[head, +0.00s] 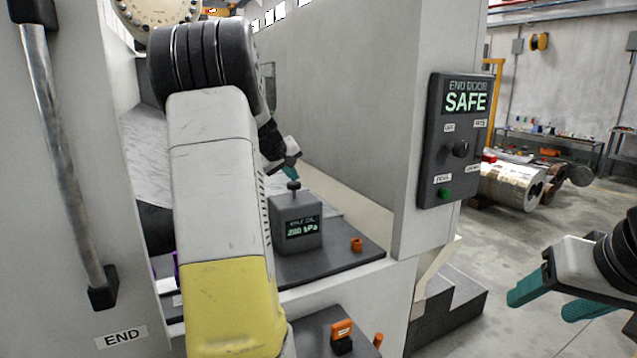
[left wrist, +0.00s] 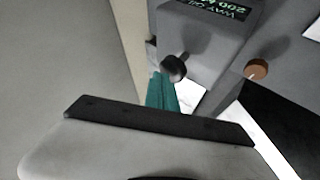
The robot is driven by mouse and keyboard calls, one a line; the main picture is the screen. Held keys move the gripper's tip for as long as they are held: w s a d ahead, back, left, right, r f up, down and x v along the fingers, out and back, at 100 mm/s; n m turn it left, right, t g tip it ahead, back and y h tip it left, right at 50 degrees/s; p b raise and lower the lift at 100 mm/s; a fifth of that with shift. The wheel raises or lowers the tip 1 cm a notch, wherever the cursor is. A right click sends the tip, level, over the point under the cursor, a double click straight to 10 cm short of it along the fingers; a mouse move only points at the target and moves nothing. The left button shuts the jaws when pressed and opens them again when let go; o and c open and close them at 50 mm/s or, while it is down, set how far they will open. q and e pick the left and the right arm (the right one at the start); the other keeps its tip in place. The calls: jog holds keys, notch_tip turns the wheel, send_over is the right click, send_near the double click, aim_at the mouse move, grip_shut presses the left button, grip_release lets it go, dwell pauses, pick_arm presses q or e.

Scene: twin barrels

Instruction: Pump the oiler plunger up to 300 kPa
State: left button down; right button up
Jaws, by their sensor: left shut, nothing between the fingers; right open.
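The grey oiler box (head: 296,232) stands on a dark shelf inside the machine opening. Its green display reads WAY OIL and what looks like 200 kPa; part of it also shows in the left wrist view (left wrist: 228,8). The dark plunger knob (head: 293,186) sticks up from the box top, and it shows in the left wrist view (left wrist: 173,68). My left gripper (head: 290,174) is shut and empty, its teal fingertips (left wrist: 160,88) just above or against the knob; contact is unclear. My right gripper (head: 538,305) is open and empty at the lower right, away from the oiler.
An orange cap (head: 356,244) sits right of the oiler. An END DOOR panel (head: 459,140) reading SAFE is on the post at right. My left arm hides part of the shelf. An orange-topped item (head: 342,329) stands on the lower ledge.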

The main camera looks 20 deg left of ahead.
aim_at(293, 184)
pick_arm(q)
jog(key=shift+f, duration=0.75)
dwell(0.4)
jog(key=shift+r, duration=1.6)
jog(key=shift+r, duration=0.1)
jog(key=shift+r, duration=2.4)
